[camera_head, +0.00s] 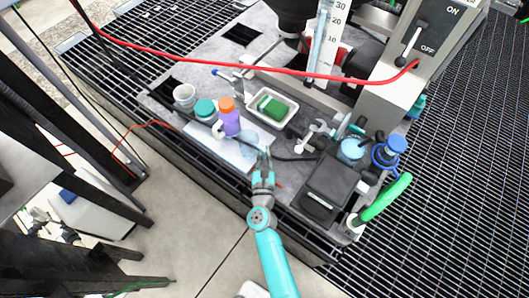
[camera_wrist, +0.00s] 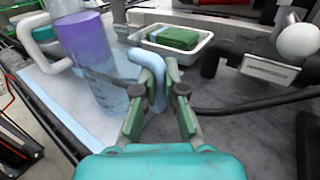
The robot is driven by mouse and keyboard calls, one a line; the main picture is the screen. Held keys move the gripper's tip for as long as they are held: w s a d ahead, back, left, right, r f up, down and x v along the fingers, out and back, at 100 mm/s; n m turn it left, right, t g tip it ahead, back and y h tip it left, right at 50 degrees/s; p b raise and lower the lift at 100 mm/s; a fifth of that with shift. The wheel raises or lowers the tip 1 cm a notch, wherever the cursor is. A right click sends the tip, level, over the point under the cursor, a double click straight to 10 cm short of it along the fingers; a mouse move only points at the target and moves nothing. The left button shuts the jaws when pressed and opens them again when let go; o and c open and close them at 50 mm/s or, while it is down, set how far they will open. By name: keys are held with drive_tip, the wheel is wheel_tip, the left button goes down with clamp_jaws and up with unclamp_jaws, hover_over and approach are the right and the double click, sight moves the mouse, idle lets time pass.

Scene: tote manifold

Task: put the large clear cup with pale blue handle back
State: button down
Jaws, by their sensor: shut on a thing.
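The large clear cup (camera_wrist: 104,97) stands roughly upright at the left of the wrist view, with its pale blue handle (camera_wrist: 147,62) toward me. It is see-through and faint in the head view (camera_head: 246,137). My gripper (camera_wrist: 156,92) is shut on the handle; in the head view my gripper (camera_head: 264,158) is just right of the cup. The cup is over or on a pale board (camera_head: 228,152); I cannot tell whether its base touches.
A purple bottle with an orange cap (camera_head: 229,121) stands close behind the cup, near a white handle (camera_wrist: 42,38). A white tray with a green block (camera_head: 287,118) is behind. Teal and white containers (camera_head: 185,95) stand left. A black box (camera_head: 325,190) and hoses are right.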

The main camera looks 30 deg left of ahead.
drive_tip(key=c, duration=1.7)
unclamp_jaws()
drive_tip(key=shift+f, duration=0.15)
drive_tip(key=o, duration=0.4)
drive_tip(key=shift+o, duration=0.2)
drive_tip(key=shift+r, duration=0.2)
drive_tip(key=v, duration=1.2)
drive_tip(key=shift+f, duration=0.1)
